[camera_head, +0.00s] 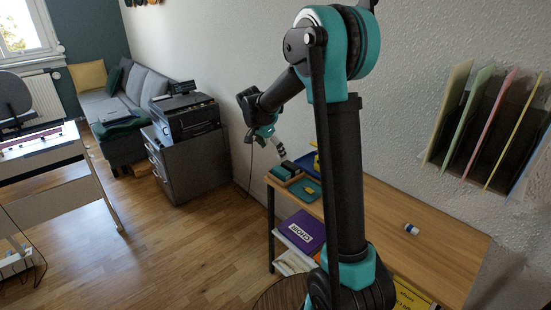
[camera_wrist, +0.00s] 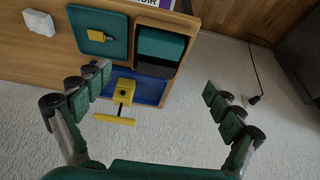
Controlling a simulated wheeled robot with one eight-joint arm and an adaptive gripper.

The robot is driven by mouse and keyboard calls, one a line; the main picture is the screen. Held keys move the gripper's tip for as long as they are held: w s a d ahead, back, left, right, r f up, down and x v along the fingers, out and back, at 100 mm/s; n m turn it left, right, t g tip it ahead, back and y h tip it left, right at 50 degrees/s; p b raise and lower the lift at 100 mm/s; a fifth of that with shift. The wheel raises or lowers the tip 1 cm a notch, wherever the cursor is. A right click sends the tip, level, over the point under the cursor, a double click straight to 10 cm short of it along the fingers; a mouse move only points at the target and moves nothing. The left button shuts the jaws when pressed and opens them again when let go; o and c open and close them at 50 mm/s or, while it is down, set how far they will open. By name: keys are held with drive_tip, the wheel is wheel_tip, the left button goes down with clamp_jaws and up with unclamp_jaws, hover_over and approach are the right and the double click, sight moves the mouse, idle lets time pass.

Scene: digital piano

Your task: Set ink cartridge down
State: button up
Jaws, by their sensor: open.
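My gripper (camera_wrist: 158,86) is open, with its fingers spread wide and nothing between the fingertips. In the head view my gripper (camera_head: 281,151) is above the far left end of the wooden desk. A dark teal block (camera_wrist: 161,45) lies in a dark, wood-edged tray (camera_wrist: 190,22), ahead of the fingers in the wrist view. A small yellow piece (camera_wrist: 96,36) lies on a teal tray (camera_wrist: 84,17) beside it. A yellow T-shaped tool (camera_wrist: 124,95) is at a blue tray (camera_wrist: 150,92). I cannot tell for certain which of these is the ink cartridge.
The wooden desk (camera_head: 375,195) has bare room along its middle. A small blue and white item (camera_head: 411,229) lies there. A wall rack with coloured folders (camera_head: 490,125) hangs above. A printer on a grey cabinet (camera_head: 186,160) stands left. A purple box (camera_head: 300,232) sits below the desktop.

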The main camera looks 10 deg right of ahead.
drive_tip(key=s+d+f+n+y, duration=0.1)
drive_tip(key=s+d+f+n, duration=0.1)
drive_tip(key=s, duration=0.9)
drive_tip(key=s+d+f+n+t+y, duration=0.1)
drive_tip(key=s+d+f+n, duration=0.2)
drive_tip(key=s, duration=0.7)
drive_tip(key=s+d+f+n+y, duration=0.1)
drive_tip(key=s+d+f+n, duration=0.1)
drive_tip(key=s+n, duration=0.4)
drive_tip(key=s+f, duration=0.1)
drive_tip(key=s, duration=0.4)
drive_tip(key=shift+s+d+t+y, duration=0.3)
drive_tip(key=shift+s+t, duration=0.05)
drive_tip(key=shift+t, duration=0.05)
